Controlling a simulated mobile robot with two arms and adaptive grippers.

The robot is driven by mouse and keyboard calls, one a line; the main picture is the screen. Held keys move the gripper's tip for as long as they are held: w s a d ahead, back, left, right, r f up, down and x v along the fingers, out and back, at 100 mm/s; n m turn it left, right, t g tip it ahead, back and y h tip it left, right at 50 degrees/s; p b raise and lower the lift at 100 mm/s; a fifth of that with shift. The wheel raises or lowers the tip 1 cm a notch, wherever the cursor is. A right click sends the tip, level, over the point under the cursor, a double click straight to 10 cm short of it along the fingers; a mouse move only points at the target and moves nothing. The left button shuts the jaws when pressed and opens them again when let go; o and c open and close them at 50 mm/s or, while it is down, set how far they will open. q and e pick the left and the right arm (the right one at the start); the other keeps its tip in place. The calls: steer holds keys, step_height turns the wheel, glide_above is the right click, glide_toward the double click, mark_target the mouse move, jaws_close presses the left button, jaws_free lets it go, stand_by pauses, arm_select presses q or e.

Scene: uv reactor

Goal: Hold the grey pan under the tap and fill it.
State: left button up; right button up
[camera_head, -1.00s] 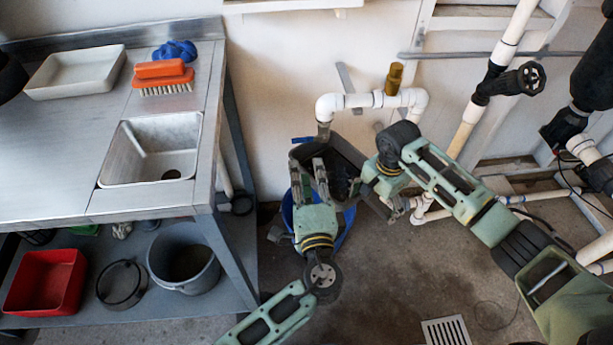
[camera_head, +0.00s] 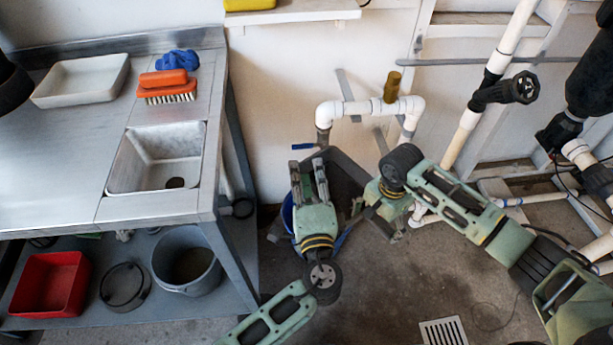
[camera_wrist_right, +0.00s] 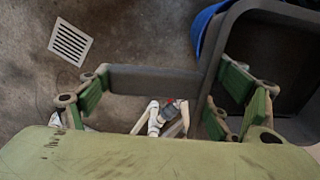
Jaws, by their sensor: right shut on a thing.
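The dark grey pan (camera_head: 346,170) is below the outlet of the white tap pipe (camera_head: 323,137) in the head view, partly hidden by my arms. Its rim and hollow fill the upper right of the right wrist view (camera_wrist_right: 288,50). My right gripper (camera_wrist_right: 165,82) is shut on the pan, with a grey part of it between the fingers. The tap's blue lever (camera_head: 303,146) sits left of the outlet. My left gripper (camera_head: 308,180) is at the pan's left side, its fingers apart, near the lever and below it. I cannot see whether water is running.
A blue bucket (camera_head: 287,214) stands on the floor, mostly hidden behind my left gripper. The steel sink bench (camera_head: 150,210) is at the left, with a grey bucket (camera_head: 185,262) and a red tub (camera_head: 50,284) below. Pipes with a black valve (camera_head: 520,88) stand at the right.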

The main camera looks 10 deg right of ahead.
steer(key=s+p, duration=0.3)
steer(key=s, duration=0.4)
steer(key=shift+s+f, duration=0.2)
steer(key=shift+s, duration=0.1)
stand_by(0.5)
